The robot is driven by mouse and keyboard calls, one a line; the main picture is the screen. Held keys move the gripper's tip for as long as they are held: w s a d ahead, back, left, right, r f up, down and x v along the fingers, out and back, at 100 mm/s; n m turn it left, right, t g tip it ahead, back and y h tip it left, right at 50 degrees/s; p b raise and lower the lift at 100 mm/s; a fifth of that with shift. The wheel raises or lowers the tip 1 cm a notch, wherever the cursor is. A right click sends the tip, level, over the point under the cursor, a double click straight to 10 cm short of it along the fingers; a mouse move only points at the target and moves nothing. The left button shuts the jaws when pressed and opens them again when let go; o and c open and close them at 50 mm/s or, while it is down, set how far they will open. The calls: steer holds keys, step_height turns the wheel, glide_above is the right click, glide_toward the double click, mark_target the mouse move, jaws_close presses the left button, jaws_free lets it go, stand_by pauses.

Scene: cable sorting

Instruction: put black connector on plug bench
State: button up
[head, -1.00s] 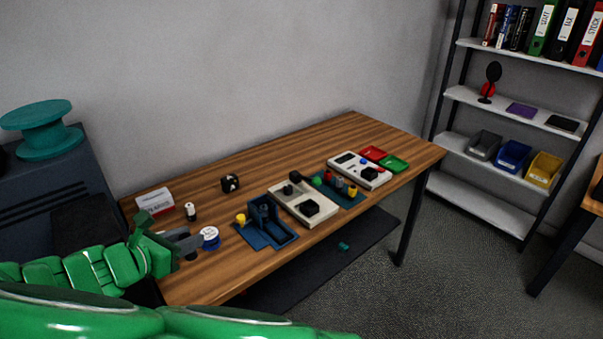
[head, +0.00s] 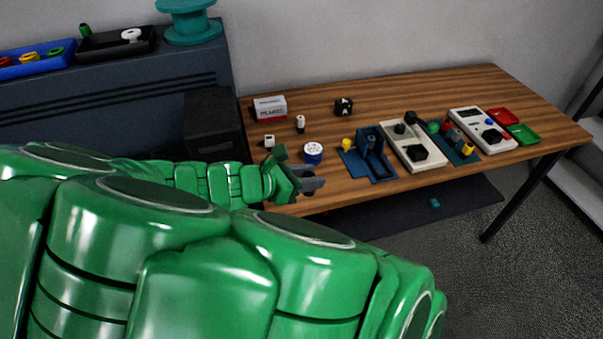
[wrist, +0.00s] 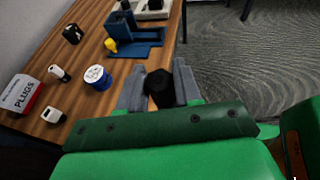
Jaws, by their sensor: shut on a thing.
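My gripper (head: 314,184) is at the table's front edge, in front of the blue-and-white round tin (head: 313,152). In the wrist view its grey fingers (wrist: 158,76) are shut on a black round-ended piece, the black connector (wrist: 159,90). The connector is hard to make out in the head view. No label marks the plug bench. A blue stand (head: 369,160) with an upright block is on the table, right of my gripper and apart from it. It also shows in the wrist view (wrist: 146,36). A yellow plug (head: 346,144) is beside the stand.
A PLUGS box (head: 270,108), two small white-topped connectors and a black cube (head: 343,107) lie at the table's left. A beige tray (head: 411,155), another blue holder and a pale device (head: 484,130) stand to the right. Bare wood lies behind them.

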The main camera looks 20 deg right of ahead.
steer(key=w+f, duration=0.2)
steer(key=w, duration=0.1)
steer(key=w+f, duration=0.5)
steer(key=w, duration=0.2)
steer(key=shift+d+f, duration=0.1)
steer(key=shift+f, duration=0.25)
steer(key=shift+w+f, duration=0.25)
steer(key=shift+f, duration=1.65)
steer(key=o, duration=1.1)
steer(key=shift+f, duration=0.15)
steer(key=shift+c, duration=0.2)
